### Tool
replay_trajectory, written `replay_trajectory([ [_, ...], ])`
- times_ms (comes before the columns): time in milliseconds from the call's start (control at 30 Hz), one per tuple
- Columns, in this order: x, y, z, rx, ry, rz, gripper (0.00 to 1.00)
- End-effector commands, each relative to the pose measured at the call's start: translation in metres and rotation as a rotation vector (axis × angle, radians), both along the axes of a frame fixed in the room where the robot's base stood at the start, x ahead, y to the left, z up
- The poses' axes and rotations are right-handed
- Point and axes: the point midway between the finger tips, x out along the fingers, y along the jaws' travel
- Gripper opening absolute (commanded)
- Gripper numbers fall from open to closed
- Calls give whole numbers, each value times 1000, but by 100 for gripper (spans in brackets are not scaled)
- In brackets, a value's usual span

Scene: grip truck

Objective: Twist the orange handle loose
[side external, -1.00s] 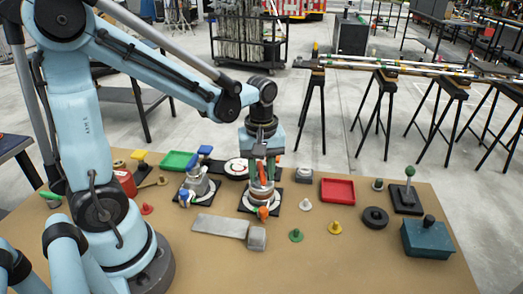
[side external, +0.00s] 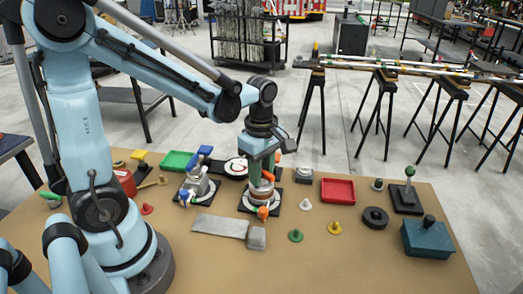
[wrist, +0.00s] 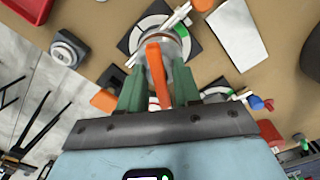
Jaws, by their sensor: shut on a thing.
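The orange handle (wrist: 158,75) is a long bar on top of a round metal fitting, seen in the wrist view between my green fingers. My gripper (side external: 262,178) points down over this fitting (side external: 261,193), and its fingers are shut on the handle. In the side view only a small part of the handle (side external: 269,176) shows beside the fingers. The fitting stands on a black and white base plate (side external: 246,206). Another orange piece (side external: 263,212) sticks out low at its front. How far the handle has turned is hard to tell.
A similar fitting with blue handles (side external: 197,182) stands close on the left. A red tray (side external: 338,190), a green tray (side external: 176,161), a teal box (side external: 427,238) and several small knobs are spread about. The table's front middle is clear.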

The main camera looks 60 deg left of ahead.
Motion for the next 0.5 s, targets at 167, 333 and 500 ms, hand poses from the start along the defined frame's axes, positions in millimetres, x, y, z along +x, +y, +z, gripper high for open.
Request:
replay_trajectory([
  [167,0,0,0,1,1,121,6],
  [333,0,0,0,1,1,243,6],
  [500,0,0,0,1,1,340,6],
])
